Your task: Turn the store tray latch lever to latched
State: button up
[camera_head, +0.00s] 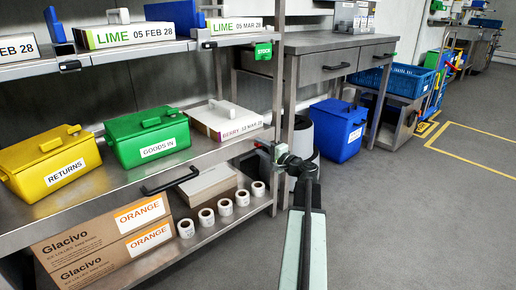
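My arm reaches up from the bottom of the head view. My gripper (266,148) is small and dark at the front right corner of the middle shelf, beside its edge and post. Its fingers are too small to tell open from shut, or whether they touch anything. A tiny red spot shows beside it; I cannot tell whether it belongs to a latch lever. A black handle (170,181) is on the middle shelf's front edge. Small black fittings (69,65) sit along the upper shelf's front edge. No part is clearly readable as the store tray latch lever.
The middle shelf (110,187) holds a yellow RETURNS box (50,160), a green GOODS IN box (147,136) and a white BERRY box (222,120). Cartons (100,240) and several rolls stand below. A blue bin (338,128) stands behind. Floor at right is clear.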

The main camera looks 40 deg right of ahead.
jog(key=s, duration=0.6)
jog(key=shift+s+a, duration=0.25)
jog(key=shift+s, duration=0.1)
jog(key=w+a+f+n+g+y, duration=0.2)
jog(key=w+a+f+n, duration=0.15)
jog(key=a, duration=0.45)
jog(key=w+a+f+n+g+y, duration=0.2)
jog(key=w+a+f, duration=0.2)
jog(key=a, duration=0.5)
jog(key=w+a+f+n+g+y, duration=0.2)
jog(key=w+a+f+n+g, duration=0.15)
jog(key=a, duration=0.45)
jog(key=s+a+f+n+g+h, duration=0.1)
jog(key=s+a+f+n+g, duration=0.2)
jog(key=a, duration=0.6)
jog(key=s+a+f+n+g+h, duration=0.25)
jog(key=a+f, duration=0.25)
jog(key=a, duration=0.4)
jog(key=s+a+f+n+g+h, duration=0.15)
jog(key=a+f+n+g, duration=0.3)
jog(key=a, duration=0.55)
jog(key=s+r+p, duration=0.3)
jog(key=r+p, duration=5.2)
jog(key=p, duration=0.1)
jog(key=shift+r, duration=0.4)
